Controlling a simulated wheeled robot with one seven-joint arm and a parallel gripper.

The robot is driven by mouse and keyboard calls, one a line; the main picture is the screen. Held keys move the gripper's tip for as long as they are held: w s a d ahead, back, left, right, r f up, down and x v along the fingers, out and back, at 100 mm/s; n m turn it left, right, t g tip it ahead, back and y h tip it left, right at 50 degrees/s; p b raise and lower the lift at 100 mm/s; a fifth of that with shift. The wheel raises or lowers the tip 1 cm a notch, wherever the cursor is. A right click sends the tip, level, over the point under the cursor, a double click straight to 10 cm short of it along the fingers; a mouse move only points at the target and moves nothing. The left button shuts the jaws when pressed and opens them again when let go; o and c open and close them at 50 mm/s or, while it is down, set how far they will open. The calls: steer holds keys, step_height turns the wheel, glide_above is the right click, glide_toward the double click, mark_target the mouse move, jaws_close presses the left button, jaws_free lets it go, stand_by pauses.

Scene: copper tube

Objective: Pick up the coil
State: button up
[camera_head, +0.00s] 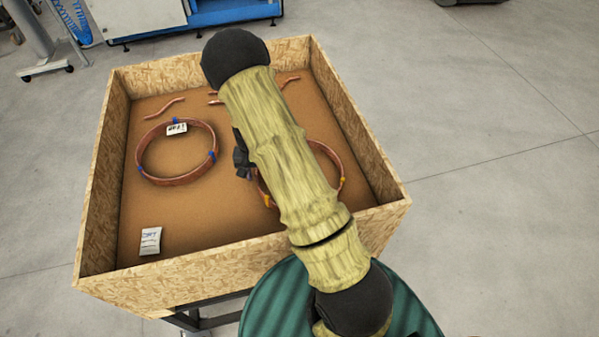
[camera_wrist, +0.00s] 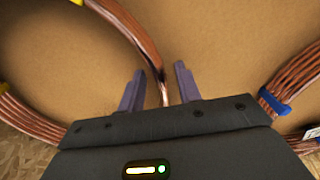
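A copper coil with yellow ties (camera_head: 341,165) lies in the right half of the wooden crate (camera_head: 215,250), partly hidden behind my arm. A second copper coil with blue ties (camera_head: 150,176) lies in the left half and bears a white label. My gripper (camera_head: 242,160) is mostly hidden behind my arm, between the two coils. In the wrist view my gripper (camera_wrist: 160,88) has its two fingers apart, one on each side of the yellow-tied coil's (camera_wrist: 134,30) rim. I cannot tell whether they touch it. The blue-tied coil (camera_wrist: 293,88) is at the right there.
Loose bent copper pieces (camera_head: 165,108) lie along the crate's back. A white card (camera_head: 150,241) lies near its front left corner. The crate's raised walls surround the coils. Its floor is bare at the front middle. Blue-and-white equipment (camera_head: 225,12) stands behind.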

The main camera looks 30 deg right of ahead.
stand_by(0.4)
jaws_close()
steer(key=shift+r, duration=0.1)
steer(key=shift+w+r, duration=0.1)
steer(key=shift+r, duration=0.35)
step_height(320, 180, up, 9)
steer(key=shift+r+b, duration=0.1)
steer(key=shift+b, duration=1.05)
